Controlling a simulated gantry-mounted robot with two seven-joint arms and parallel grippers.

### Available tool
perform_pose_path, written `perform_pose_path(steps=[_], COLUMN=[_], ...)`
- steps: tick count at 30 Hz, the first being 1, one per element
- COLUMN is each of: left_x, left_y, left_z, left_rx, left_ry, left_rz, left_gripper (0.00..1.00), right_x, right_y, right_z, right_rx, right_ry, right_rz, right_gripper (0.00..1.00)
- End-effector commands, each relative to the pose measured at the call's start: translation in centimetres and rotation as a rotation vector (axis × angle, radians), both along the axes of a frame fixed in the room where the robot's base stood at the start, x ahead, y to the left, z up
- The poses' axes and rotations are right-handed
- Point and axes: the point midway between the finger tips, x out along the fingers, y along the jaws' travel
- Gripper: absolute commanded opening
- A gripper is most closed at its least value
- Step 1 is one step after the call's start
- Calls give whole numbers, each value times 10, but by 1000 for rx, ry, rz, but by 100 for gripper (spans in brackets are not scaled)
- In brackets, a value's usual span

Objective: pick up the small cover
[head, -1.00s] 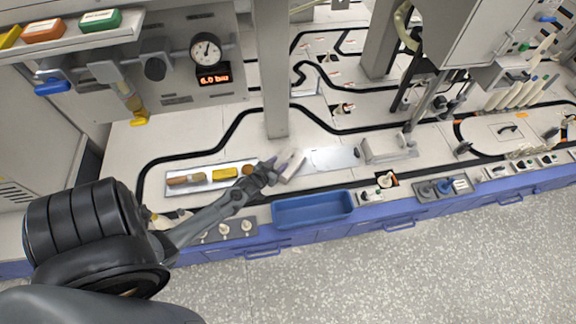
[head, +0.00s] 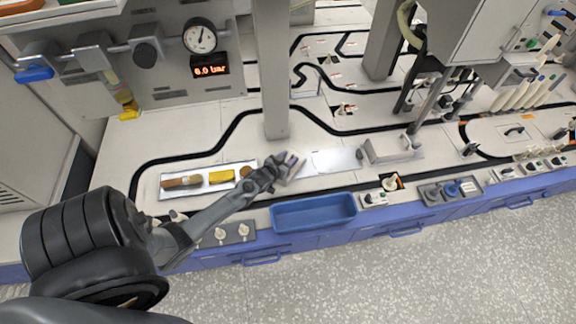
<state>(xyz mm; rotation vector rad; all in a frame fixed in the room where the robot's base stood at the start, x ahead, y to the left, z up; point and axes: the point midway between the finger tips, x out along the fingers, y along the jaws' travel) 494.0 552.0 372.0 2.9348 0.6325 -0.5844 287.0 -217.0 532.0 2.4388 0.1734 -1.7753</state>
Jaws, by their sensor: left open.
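A small pale grey block-like piece, which looks like the small cover (head: 296,174), sits on the white worktop just right of the foot of the grey post. My left gripper (head: 284,163) reaches in from the lower left and is open at this piece. Its dark fingers with purplish tips overlap the piece's left and upper side. Whether they touch it is too small to tell. The fingers hide part of the piece. My right gripper is not in the head view.
A blue bin (head: 313,212) stands at the front edge below the gripper. A bright flat plate (head: 336,160) and a larger grey housing (head: 392,149) lie to the right. The grey post (head: 271,70) rises behind.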

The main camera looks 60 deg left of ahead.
Motion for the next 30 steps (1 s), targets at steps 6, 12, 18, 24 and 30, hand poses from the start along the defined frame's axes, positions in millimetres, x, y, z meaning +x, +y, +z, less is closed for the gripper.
perform_pose_path(steps=[6,12,18,24,30], left_x=[0,0,1,1,1], left_y=[0,0,0,0,0], left_z=[1,1,2,2,10], left_rx=[0,0,2,2,2], left_ry=[0,-1,-4,-4,-4], left_rz=[0,0,0,0,0], left_gripper=[32,2,0,0,0], right_x=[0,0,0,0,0], right_y=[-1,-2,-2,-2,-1], right_z=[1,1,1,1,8], right_rx=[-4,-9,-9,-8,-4], right_ry=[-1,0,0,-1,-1], right_rz=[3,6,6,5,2], right_gripper=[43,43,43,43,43])
